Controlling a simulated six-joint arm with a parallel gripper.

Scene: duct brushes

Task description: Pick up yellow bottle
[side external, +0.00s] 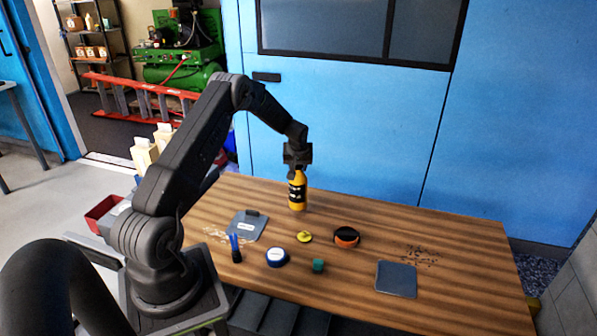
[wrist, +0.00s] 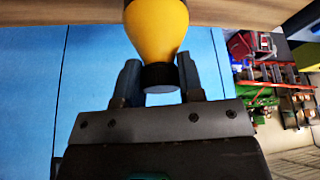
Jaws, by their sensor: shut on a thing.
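The yellow bottle (side external: 297,194) with a dark label is upright near the table's back edge in the side view. I cannot tell whether its base touches the wood. My gripper (side external: 297,168) comes down on it from above and is shut on its top. In the wrist view, my gripper's two fingers (wrist: 158,74) sit on either side of the black cap. The yellow shoulder of the bottle (wrist: 157,30) shows beyond them. The lower part of the bottle is out of that view.
The wooden table (side external: 455,255) also holds a grey dustpan-like piece (side external: 247,226), a blue-and-white round item (side external: 277,257), an orange-and-black item (side external: 346,237), a yellow item (side external: 304,237), a teal piece (side external: 318,265) and a grey flat plate (side external: 396,279). A blue wall (side external: 350,130) stands behind.

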